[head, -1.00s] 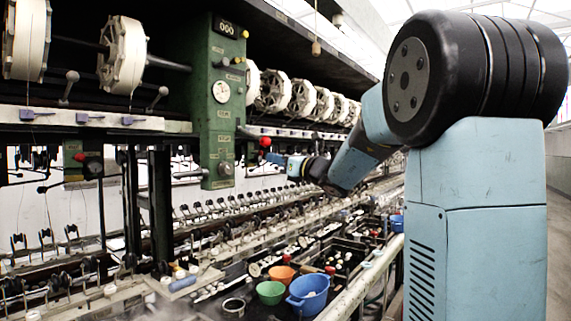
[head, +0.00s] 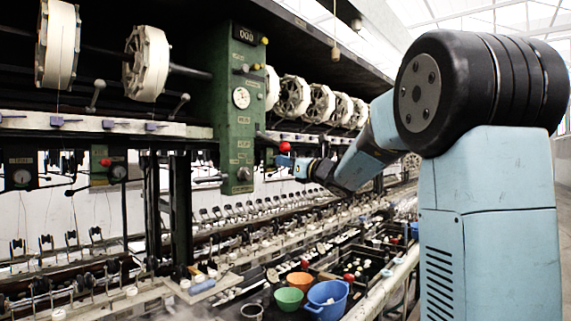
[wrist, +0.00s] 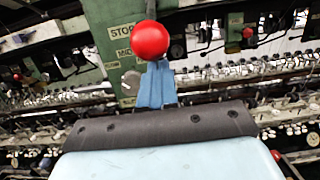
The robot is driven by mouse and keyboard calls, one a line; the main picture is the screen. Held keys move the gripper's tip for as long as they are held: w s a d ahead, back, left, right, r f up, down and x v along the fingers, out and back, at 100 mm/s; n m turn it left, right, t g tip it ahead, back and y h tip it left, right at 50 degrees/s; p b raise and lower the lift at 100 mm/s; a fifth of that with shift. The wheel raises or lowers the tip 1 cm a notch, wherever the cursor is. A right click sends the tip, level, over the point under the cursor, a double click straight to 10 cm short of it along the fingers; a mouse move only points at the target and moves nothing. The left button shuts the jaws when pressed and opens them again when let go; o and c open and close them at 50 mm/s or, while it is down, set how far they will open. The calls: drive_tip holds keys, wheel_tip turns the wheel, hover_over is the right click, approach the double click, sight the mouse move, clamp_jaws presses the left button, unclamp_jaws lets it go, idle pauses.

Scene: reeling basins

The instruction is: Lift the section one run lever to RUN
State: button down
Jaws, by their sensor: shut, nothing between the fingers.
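The section one run lever shows as a red ball knob (head: 285,147) on a dark arm reaching right from the green control column (head: 236,110). In the wrist view the red knob (wrist: 151,40) is large and close, just beyond the fingertips. My gripper (head: 284,160) is right below the knob, its blue fingers shut and empty. In the wrist view the shut fingers (wrist: 156,68) point up at the knob's underside. I cannot tell whether they touch it. A STOP label (wrist: 122,32) is on the green plate behind; no RUN label is readable.
Another red knob (head: 105,162) is on a unit to the left. White reels (head: 147,63) line the machine above. Blue (head: 327,298), green (head: 289,299) and orange (head: 300,280) bowls sit low in front. A pale rail (head: 372,290) runs along the machine's front.

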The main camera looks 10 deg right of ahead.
sight(289, 146)
drive_tip(key=shift+r, duration=0.45)
drive_tip(key=shift+r, duration=0.1)
drive_tip(key=shift+s+d+r, duration=0.15)
drive_tip(key=shift+s+r, duration=0.05)
drive_tip(key=shift+r, duration=0.65)
drive_tip(key=shift+s+d+r, duration=0.1)
drive_tip(key=shift+s+r, duration=0.1)
drive_tip(key=shift+r, duration=0.65)
